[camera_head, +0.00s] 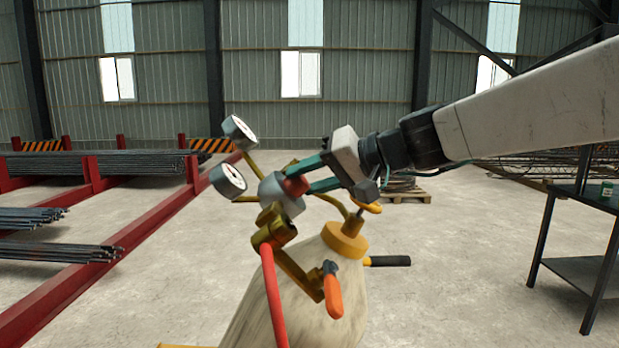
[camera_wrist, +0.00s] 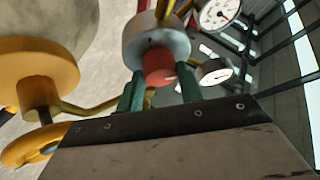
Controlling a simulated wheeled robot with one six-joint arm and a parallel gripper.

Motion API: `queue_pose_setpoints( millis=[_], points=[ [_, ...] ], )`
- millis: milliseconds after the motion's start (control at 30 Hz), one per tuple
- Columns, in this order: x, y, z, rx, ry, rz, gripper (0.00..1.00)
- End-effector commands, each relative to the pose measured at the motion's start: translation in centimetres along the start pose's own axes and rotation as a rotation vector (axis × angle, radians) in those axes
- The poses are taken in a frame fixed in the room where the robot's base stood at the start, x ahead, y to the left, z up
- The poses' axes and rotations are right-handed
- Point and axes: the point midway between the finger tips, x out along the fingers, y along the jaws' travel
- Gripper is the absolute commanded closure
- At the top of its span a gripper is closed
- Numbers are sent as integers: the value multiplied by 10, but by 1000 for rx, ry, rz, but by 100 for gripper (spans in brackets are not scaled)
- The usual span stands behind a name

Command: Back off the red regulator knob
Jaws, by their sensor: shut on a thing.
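The red regulator knob (camera_head: 294,186) sits on the right face of the grey regulator body (camera_head: 281,199) in the head view. In the wrist view the knob (camera_wrist: 158,66) is between the two green fingers, under the round grey regulator body (camera_wrist: 158,40). My gripper (camera_head: 308,173) reaches in from the right, its fingers on either side of the knob and shut on it. Two round gauges, an upper one (camera_head: 240,132) and a lower one (camera_head: 229,179), stand to the left of the regulator. The fingers hide part of the knob.
A pale cylinder (camera_head: 290,295) with a yellow collar (camera_head: 345,240) stands below the regulator. A red hose (camera_head: 272,295) and an orange-handled torch (camera_head: 332,290) hang in front. Red racks with rebar (camera_head: 95,166) are at left. A dark table (camera_head: 582,200) stands at right.

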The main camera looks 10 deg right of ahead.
Motion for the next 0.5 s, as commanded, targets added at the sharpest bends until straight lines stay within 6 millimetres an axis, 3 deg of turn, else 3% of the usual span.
queue_pose_setpoints(
  millis=[500],
  points=[
    [1, 3, 1, -187, -17, -96, 86]
  ],
)
